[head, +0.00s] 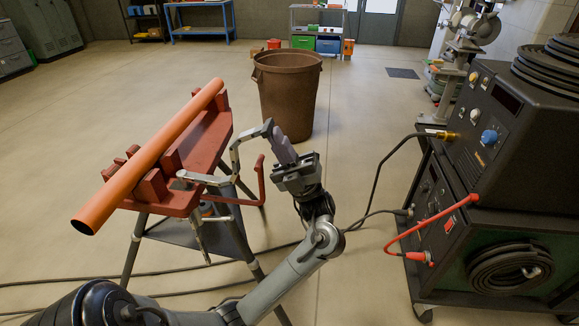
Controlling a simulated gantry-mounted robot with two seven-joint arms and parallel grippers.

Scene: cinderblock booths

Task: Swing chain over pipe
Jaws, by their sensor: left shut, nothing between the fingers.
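An orange pipe (150,158) lies along a red stand (205,142) with dark legs, resting between red jaw blocks. A grey jointed chain of long links (236,158) hangs at the stand's right side, and part of it drops below the red top. Its upper end reaches my left gripper (274,134). My left gripper is shut, with its fingers pointing up and left, to the right of the pipe. The fingertips are beside the chain's upper end; I cannot tell whether they touch. No chain lies across the pipe's top. My right gripper is out of view.
A red bent handle (258,183) sticks out from the stand's right side. A brown bin (287,95) stands behind my gripper. A black welding machine (500,140) with cables fills the right. Cables (150,273) cross the floor. Open floor lies at left and behind.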

